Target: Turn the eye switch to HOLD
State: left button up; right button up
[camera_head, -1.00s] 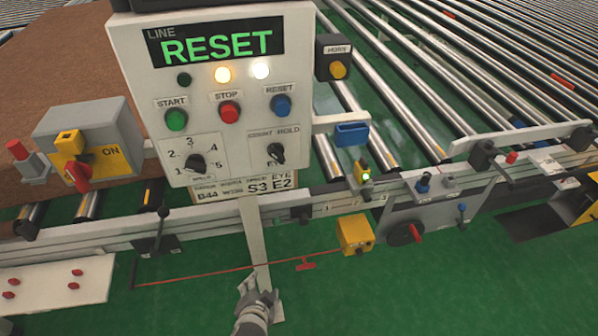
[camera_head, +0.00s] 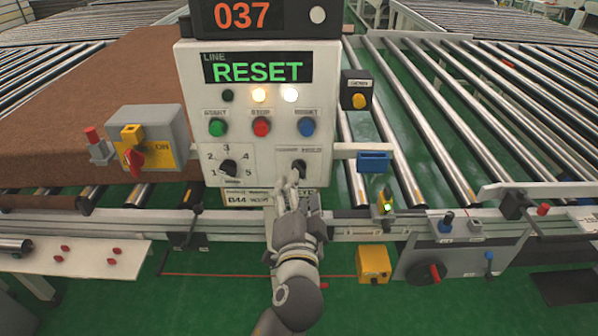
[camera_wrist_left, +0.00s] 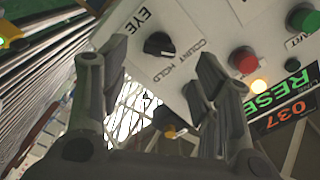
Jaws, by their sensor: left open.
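The eye switch (camera_head: 299,167) is a black rotary knob at the lower right of the white control panel (camera_head: 190,90), under a label with COUNT and HOLD. In the left wrist view the knob (camera_wrist_left: 159,44) shows beside the words EYE, COUNT and HOLD. Its exact pointing direction is hard to tell. My left gripper (camera_head: 291,182) is just below the knob in the head view. In the left wrist view my left gripper (camera_wrist_left: 160,85) is open and empty, its fingers apart, with the knob beyond them. My right gripper is not in view.
The panel also has a speed dial (camera_head: 229,168), green START (camera_head: 217,128), red STOP (camera_head: 261,127) and blue RESET (camera_head: 306,127) buttons. The display reads RESET. A horn box (camera_head: 357,90) and blue holder (camera_head: 374,162) stand to the right. A brown mattress (camera_head: 60,120) lies behind at left.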

aim_at(299, 169)
pick_arm(q)
jog(key=w+p, duration=0.1)
jog(key=w, duration=0.5)
jog(key=shift+w, duration=0.25)
jog(key=c, duration=1)
